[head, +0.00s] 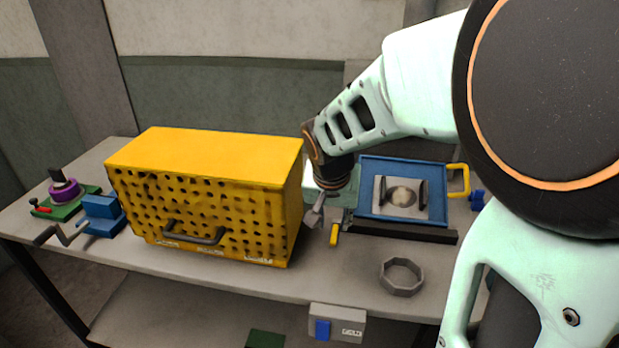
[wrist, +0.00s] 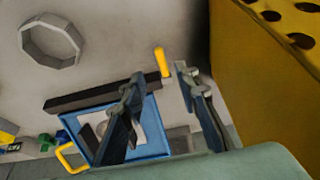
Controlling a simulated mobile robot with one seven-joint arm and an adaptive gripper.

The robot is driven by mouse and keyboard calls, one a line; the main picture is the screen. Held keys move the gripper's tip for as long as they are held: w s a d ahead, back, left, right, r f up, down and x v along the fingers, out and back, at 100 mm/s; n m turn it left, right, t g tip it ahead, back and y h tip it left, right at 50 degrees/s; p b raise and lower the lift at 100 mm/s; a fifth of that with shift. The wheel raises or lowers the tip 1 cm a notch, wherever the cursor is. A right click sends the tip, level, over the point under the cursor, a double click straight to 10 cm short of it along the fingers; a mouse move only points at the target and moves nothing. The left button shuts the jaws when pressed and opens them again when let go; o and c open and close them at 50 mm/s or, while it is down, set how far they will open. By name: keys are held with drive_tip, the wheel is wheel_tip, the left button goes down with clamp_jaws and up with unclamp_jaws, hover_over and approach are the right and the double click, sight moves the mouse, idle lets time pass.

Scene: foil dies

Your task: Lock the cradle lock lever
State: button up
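A small yellow lever (head: 334,234), which looks like the cradle lock lever, stands at the left front of the blue framed cradle (head: 362,190). In the wrist view the yellow lever (wrist: 162,62) shows just beyond the gap between my fingertips, and I see no contact. My gripper (head: 314,215) points down between the yellow perforated box and the cradle, slightly left of the lever. In the wrist view my gripper (wrist: 158,78) has its two fingers apart with nothing between them. The cradle (wrist: 157,112) is partly hidden behind the fingers there.
The yellow perforated box (head: 210,155) stands close left of my gripper. A dark bar (head: 405,231) runs along the cradle's front. A grey ring (head: 401,277) lies in front on the table. A yellow handle (head: 466,180) is on the cradle's right. A blue crank device (head: 101,213) stands far left.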

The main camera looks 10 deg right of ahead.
sight(333, 240)
drive_tip(key=b+x, duration=0.1)
drive_tip(key=x, duration=0.8)
drive_tip(key=shift+w+f, duration=0.15)
drive_tip(key=shift+f, duration=0.1)
drive_tip(key=shift+c, duration=0.6)
clamp_jaws()
